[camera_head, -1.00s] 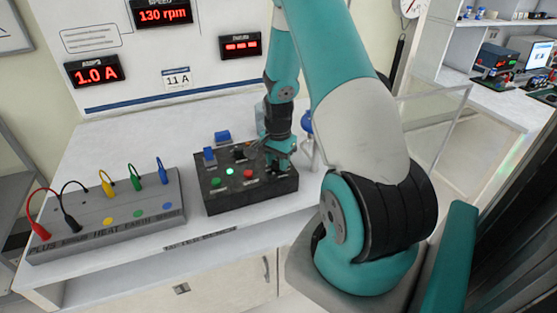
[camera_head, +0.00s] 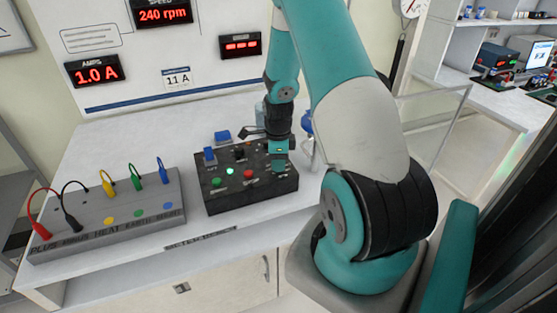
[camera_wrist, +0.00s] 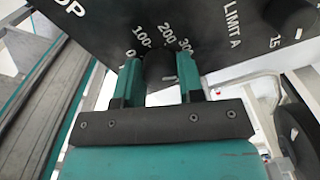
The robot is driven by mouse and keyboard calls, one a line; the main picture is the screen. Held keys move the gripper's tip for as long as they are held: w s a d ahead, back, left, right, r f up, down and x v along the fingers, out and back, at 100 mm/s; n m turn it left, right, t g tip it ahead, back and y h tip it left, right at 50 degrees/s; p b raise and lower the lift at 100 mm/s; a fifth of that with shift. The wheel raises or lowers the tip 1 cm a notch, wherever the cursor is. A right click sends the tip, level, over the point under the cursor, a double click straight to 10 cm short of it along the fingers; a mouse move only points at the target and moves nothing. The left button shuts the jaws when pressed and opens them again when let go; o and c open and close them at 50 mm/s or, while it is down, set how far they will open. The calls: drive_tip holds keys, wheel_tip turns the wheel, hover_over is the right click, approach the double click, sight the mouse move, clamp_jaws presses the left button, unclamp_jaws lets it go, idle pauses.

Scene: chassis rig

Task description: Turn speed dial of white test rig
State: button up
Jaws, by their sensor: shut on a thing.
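The white test rig (camera_head: 120,135) has a black control box (camera_head: 240,195) on its bench. In the wrist view the speed dial (camera_wrist: 158,66) is a black knob with a scale marked 0, 100, 200 and 300 around it. My gripper (camera_wrist: 160,80) has its two teal fingers on either side of the knob, shut on it. In the head view my gripper (camera_head: 278,162) is at the right part of the box and hides the dial. The speed display (camera_head: 163,13) reads 240 rpm.
Left of the box is a grey terminal block (camera_head: 105,215) with several coloured plugs and leads. The box also carries a lit green lamp (camera_head: 230,171) and a red button (camera_head: 248,174). The amps display (camera_head: 95,71) reads 1.0 A.

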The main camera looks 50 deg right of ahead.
drive_tip(key=m, duration=0.4)
drive_tip(key=shift+s+m, duration=0.1)
drive_tip(key=shift+m, duration=0.3)
idle(0.4)
drive_tip(key=o, duration=0.9)
drive_tip(key=shift+r, duration=0.1)
drive_tip(key=shift+r, duration=0.4)
wheel_tip(320, 180, up, 16)
drive_tip(key=shift+r+b, duration=0.2)
drive_tip(key=shift+b, duration=0.2)
